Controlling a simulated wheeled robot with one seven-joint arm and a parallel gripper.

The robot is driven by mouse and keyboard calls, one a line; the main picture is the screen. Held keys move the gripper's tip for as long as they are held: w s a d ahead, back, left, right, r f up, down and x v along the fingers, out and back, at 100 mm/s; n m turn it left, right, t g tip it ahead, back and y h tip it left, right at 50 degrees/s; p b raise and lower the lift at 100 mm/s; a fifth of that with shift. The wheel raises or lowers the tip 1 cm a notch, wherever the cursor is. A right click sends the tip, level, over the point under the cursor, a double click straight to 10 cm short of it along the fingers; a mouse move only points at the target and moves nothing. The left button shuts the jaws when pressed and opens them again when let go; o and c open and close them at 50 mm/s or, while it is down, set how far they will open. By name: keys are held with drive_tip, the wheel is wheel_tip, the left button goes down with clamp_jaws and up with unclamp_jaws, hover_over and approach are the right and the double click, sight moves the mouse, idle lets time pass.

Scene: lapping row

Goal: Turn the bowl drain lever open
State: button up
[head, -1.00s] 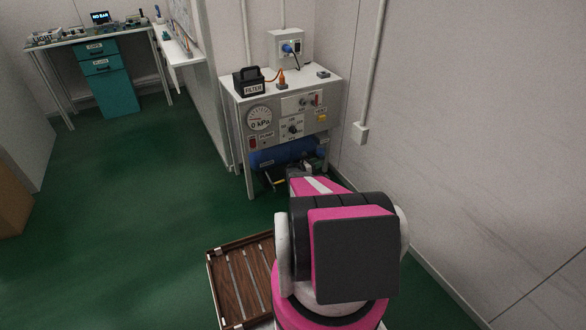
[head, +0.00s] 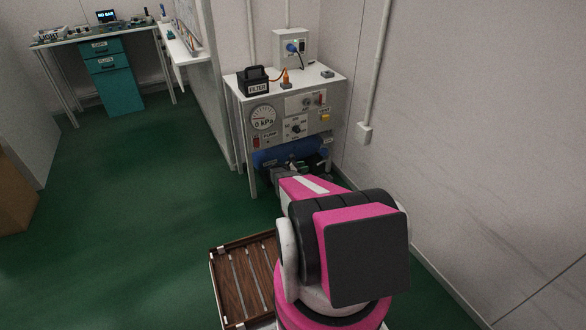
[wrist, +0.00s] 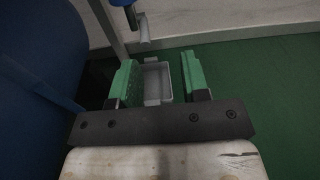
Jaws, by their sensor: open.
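My gripper (wrist: 160,78) is open in the wrist view, with its two green fingers apart and nothing held between them. Beyond and below the fingers, in the gap, shows a small grey open tray (wrist: 157,84). At the top of that view is a small blue fitting (wrist: 122,3) with a grey piece (wrist: 142,28) hanging below it, ahead of the fingertips and apart from them. I cannot tell for sure whether this piece is the bowl drain lever. In the head view my arm hides most of the area in front of the blue tank (head: 284,153), and no lever can be made out.
The blue tank also fills the left of the wrist view (wrist: 40,60), close beside my gripper. The grey pump stand (head: 272,132) has a gauge (head: 263,118) reading 0 kPa. A black filter box (head: 254,85) stands on top. The wall is close at right; green floor is open at left.

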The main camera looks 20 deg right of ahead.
drive_tip(key=s+a+r+m+g+y, duration=0.2)
drive_tip(key=s+a+r+m+y, duration=0.4)
drive_tip(key=s+a+r, duration=0.5)
drive_tip(key=shift+s+r+m, duration=0.5)
drive_tip(key=shift+r+m, duration=0.6)
drive_tip(key=shift+m, duration=0.3)
drive_tip(key=shift+a, duration=0.1)
